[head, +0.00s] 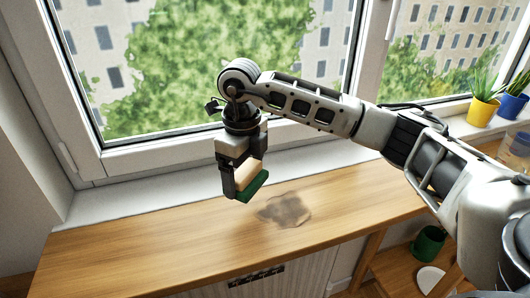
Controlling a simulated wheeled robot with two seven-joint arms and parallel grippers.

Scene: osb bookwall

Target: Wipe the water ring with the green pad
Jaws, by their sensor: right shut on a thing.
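My right gripper (242,177) is shut on the green pad (252,187), which has a light tan upper block and a dark green underside. The pad is near the back edge of the wooden tabletop; I cannot tell whether it touches the wood or hangs just above it. The water ring (286,209) shows as a dark, smudged grey-brown patch on the wood, to the right of the pad and a little nearer. The pad does not cover the patch in this view. My left gripper is not in view.
The wooden tabletop (150,250) is otherwise bare, with free room on the left. A window and white sill stand behind it. A yellow pot (482,110) and a blue pot (511,106) with plants stand on the sill at right. A green mug (428,243) sits lower right.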

